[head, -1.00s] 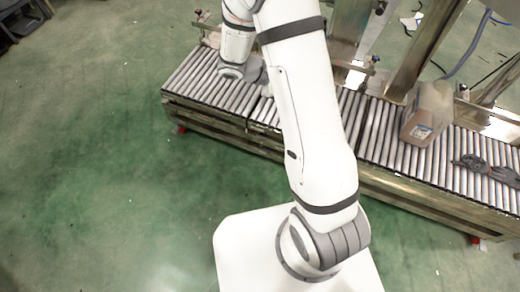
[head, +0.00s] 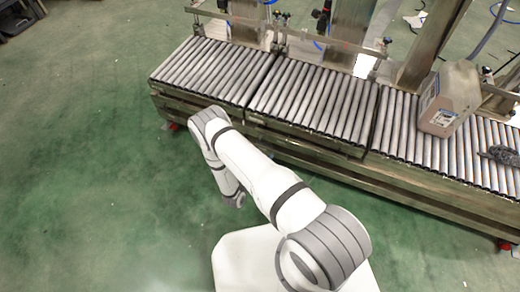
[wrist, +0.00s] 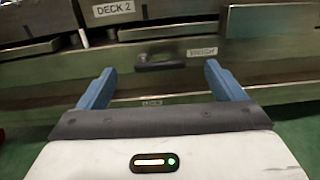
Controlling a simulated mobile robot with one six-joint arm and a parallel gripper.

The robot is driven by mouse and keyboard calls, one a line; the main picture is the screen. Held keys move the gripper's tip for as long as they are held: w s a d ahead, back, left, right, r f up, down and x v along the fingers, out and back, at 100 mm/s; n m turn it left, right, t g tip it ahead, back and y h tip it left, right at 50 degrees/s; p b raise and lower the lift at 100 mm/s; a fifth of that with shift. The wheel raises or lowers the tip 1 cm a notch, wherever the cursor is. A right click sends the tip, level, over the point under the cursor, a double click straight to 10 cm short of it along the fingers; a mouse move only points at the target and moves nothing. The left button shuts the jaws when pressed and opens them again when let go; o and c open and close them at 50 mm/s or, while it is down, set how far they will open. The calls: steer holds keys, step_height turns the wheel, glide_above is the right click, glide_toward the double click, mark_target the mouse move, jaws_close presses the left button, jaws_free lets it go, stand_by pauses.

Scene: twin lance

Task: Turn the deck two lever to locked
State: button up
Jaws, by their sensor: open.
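The deck two lever (wrist: 160,63) is a dark handle on the metal side panel in the wrist view, lying roughly level. A DECK 2 label (wrist: 114,8) sits above it to the left. A small white label (wrist: 202,51) is just right of the lever, too blurred to read surely. Another small label (wrist: 152,102) is below it. My gripper (wrist: 160,69) is open, its two blue fingers apart on either side of the lever in the picture. No contact shows. In the head view the lever cannot be made out, and my gripper's fingers are not clear.
The roller conveyor (head: 310,100) runs across the head view. A tan jug (head: 449,98) and a dark object (head: 500,155) rest on its right part. Metal posts and clamps stand along its far side. Green floor in front and left is clear.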

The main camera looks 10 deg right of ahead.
mark_target(264, 145)
steer(key=shift+f+b+x, duration=0.25)
steer(key=shift+b+x, duration=0.05)
steer(key=shift+x, duration=0.9)
steer(key=shift+f+b+x, duration=0.2)
steer(key=shift+b+x, duration=0.15)
steer(key=shift+x, duration=0.85)
steer(key=shift+f+b+x, duration=0.25)
steer(key=shift+b+x, duration=0.05)
steer(key=shift+x, duration=0.9)
steer(key=shift+w+a, duration=0.1)
